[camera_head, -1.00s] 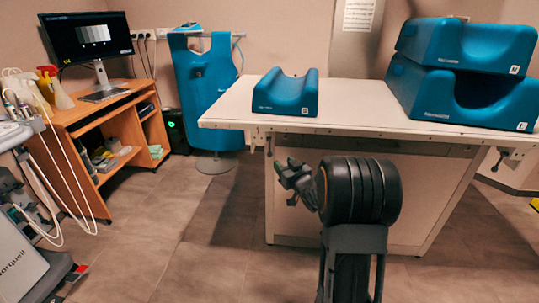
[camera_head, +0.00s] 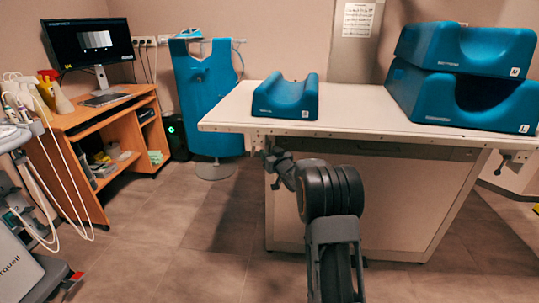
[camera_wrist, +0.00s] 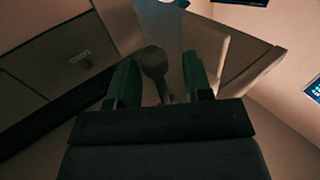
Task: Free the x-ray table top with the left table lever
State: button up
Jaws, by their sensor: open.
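The x-ray table top (camera_head: 365,103) is a white slab spanning the middle and right of the head view. The left table lever hangs under its front left edge, largely hidden by my gripper (camera_head: 272,158) in the head view. In the wrist view, the lever (camera_wrist: 155,62) shows as a dark rounded knob on a thin stem. It lies between the two green fingers of my gripper (camera_wrist: 155,85), which is open. I cannot tell if either finger touches it.
A blue cushion (camera_head: 286,98) stands on the table top, with two stacked blue cushions (camera_head: 462,88) at the right. Another lever (camera_head: 502,163) hangs at the front right. A wooden desk (camera_head: 105,122) and a grey cart (camera_head: 25,250) stand left. Floor between is clear.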

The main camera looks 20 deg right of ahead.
jog(key=shift+c, duration=0.4)
grip_shut()
jog(key=shift+r+p, duration=0.15)
jog(key=shift+p, duration=0.15)
